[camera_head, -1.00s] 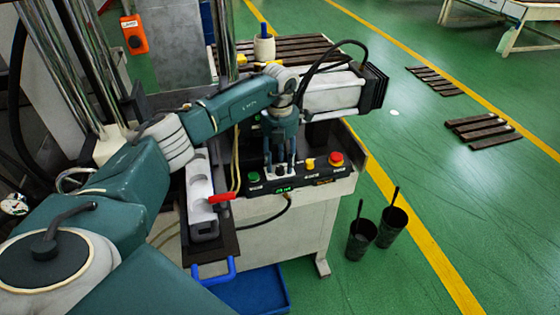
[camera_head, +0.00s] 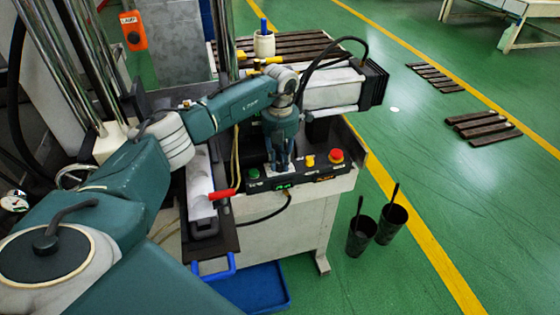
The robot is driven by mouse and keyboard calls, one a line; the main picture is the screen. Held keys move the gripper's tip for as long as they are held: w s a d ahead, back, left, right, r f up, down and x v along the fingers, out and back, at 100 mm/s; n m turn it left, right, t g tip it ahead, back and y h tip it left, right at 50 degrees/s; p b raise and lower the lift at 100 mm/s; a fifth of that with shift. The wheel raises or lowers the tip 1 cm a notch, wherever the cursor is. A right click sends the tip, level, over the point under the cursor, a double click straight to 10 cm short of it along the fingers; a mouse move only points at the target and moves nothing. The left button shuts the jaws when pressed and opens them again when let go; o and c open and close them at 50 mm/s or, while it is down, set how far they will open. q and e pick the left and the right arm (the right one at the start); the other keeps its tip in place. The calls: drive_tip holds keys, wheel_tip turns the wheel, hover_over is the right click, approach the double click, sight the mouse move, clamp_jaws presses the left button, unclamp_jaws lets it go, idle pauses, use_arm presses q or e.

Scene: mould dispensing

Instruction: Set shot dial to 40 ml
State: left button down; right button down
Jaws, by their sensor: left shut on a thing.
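The control panel (camera_head: 306,177) is a dark strip on the front of the machine. My left gripper (camera_head: 281,169) points down at the panel, between the green button (camera_head: 253,174) and the yellow button (camera_head: 310,160). Its fingers are close together, shut on what appears to be the shot dial, which they mostly hide. The dial's mark cannot be read. Just below the fingers a small green display (camera_head: 284,187) is lit, with digits too small to read surely. My right gripper is not in view.
A red stop button (camera_head: 336,156) sits at the panel's right end. A red-handled lever (camera_head: 222,194) stands left of the panel. Two dark buckets (camera_head: 361,236) stand on the floor at right. A blue tray (camera_head: 255,288) lies below the machine. The green floor at right is mostly clear.

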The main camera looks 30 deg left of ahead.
use_arm(q)
drive_tip(key=m+b, duration=0.2)
drive_tip(key=m, duration=0.1)
drive_tip(key=shift+f, duration=0.1)
drive_tip(key=m+b, duration=0.2)
drive_tip(key=m, duration=0.4)
drive_tip(key=m+b, duration=0.1)
drive_tip(key=m, duration=0.3)
drive_tip(key=shift+b, duration=0.3)
drive_tip(key=m+b, duration=0.1)
drive_tip(key=m, duration=0.4)
drive_tip(key=shift+m, duration=0.4)
drive_tip(key=c, duration=1.5)
unclamp_jaws()
drive_tip(key=shift+r, duration=0.25)
